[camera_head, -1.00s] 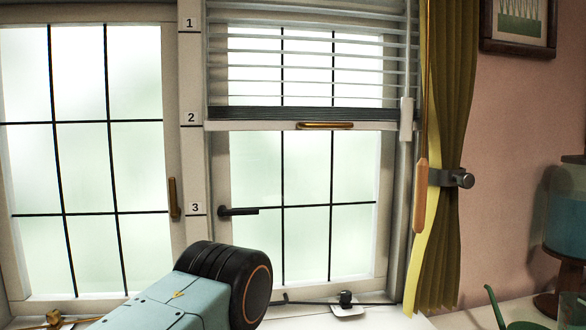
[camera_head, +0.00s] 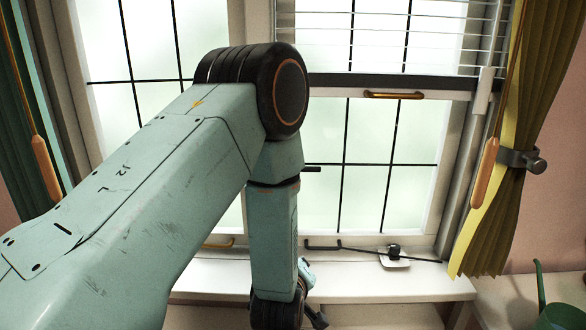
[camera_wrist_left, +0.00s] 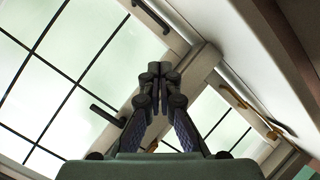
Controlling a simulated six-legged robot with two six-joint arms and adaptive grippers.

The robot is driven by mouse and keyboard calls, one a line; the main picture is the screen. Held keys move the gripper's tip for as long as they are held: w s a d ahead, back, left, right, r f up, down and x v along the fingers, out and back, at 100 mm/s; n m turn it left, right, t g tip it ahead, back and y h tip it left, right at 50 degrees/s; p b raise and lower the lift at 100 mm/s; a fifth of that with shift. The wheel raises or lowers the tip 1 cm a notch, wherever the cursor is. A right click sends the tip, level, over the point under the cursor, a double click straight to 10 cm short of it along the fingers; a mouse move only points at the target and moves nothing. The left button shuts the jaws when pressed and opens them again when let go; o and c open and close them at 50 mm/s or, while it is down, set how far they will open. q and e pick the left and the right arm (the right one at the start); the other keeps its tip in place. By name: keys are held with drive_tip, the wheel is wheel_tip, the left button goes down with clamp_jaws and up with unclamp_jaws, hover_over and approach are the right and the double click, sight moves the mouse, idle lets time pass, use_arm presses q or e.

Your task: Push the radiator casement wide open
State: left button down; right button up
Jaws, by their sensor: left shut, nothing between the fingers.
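Two casements with dark glazing bars show. The right casement (camera_head: 392,165) sits flush in its frame, with its black handle (camera_head: 313,168) horizontal and partly hidden by my arm. The left casement (camera_head: 150,60) is largely covered by my left arm. No radiator shows, so I cannot tell which is the radiator casement. In the left wrist view the black handle (camera_wrist_left: 106,114) is left of my left gripper (camera_wrist_left: 160,72), whose fingers are shut and empty. In the head view this gripper is low, in front of the sill, and barely shows. My right gripper is out of view.
A black stay (camera_head: 322,247) and its base (camera_head: 394,257) lie on the white sill (camera_head: 400,284). A brass stay (camera_head: 218,243) is partly behind my arm. A blind (camera_head: 375,80) hangs over the upper right casement. A yellow-green curtain (camera_head: 535,130) is tied back right.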

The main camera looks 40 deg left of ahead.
use_arm(q)
drive_tip(key=w+a+r+n+t+y, duration=0.3)
drive_tip(key=a+r+n+y, duration=0.2)
drive_tip(key=r+n, duration=0.45)
drive_tip(key=w+a+n+p, duration=0.1)
drive_tip(key=w+a+p, duration=0.1)
drive_tip(key=w+a, duration=0.5)
drive_tip(key=w+r, duration=0.1)
drive_tip(key=w, duration=0.3)
drive_tip(key=shift+w+a, duration=0.25)
drive_tip(key=shift+a, duration=0.05)
drive_tip(key=b+x, duration=0.3)
drive_tip(key=x, duration=0.2)
drive_tip(key=shift+w+a, duration=0.1)
drive_tip(key=shift+a, duration=0.2)
drive_tip(key=shift+f+b, duration=0.1)
drive_tip(key=shift+b, duration=0.2)
